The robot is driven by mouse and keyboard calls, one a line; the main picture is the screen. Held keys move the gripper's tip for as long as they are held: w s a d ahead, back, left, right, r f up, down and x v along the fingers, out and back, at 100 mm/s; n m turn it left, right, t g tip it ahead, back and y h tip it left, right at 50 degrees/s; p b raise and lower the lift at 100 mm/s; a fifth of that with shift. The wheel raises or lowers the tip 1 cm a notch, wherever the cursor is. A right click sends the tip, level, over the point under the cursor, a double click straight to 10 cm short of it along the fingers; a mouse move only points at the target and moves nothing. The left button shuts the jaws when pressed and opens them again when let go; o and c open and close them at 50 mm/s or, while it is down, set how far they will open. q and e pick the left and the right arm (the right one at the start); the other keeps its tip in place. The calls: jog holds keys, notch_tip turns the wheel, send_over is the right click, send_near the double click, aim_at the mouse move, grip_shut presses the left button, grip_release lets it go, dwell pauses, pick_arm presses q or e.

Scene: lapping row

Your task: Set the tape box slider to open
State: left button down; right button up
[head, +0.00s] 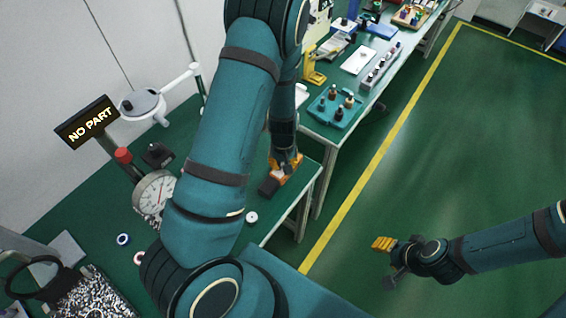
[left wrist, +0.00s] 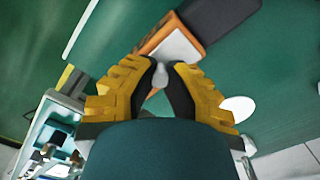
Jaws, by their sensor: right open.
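The tape box (left wrist: 176,44) is orange with a pale panel and a dark end; in the left wrist view it lies just beyond my fingertips. In the head view the orange and dark box (head: 270,186) lies on the green bench, partly hidden by my left arm. My left gripper (left wrist: 162,70) is at the box, its yellow fingers drawn close around a small grey knob (left wrist: 160,77), which looks like the slider. In the head view my left gripper (head: 284,166) points down at the box. My right gripper (head: 386,262) is open and empty over the floor.
A white disc (head: 251,217) lies near the box. A teal tray (head: 334,108) with bottles sits on the farther bench. The floor at right is clear.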

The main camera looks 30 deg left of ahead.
pick_arm(q)
jog(key=shift+w+d, duration=0.2)
jog(key=shift+w, duration=2.5)
jog(key=c, duration=0.9)
grip_release()
notch_tip(320, 180, up, 12)
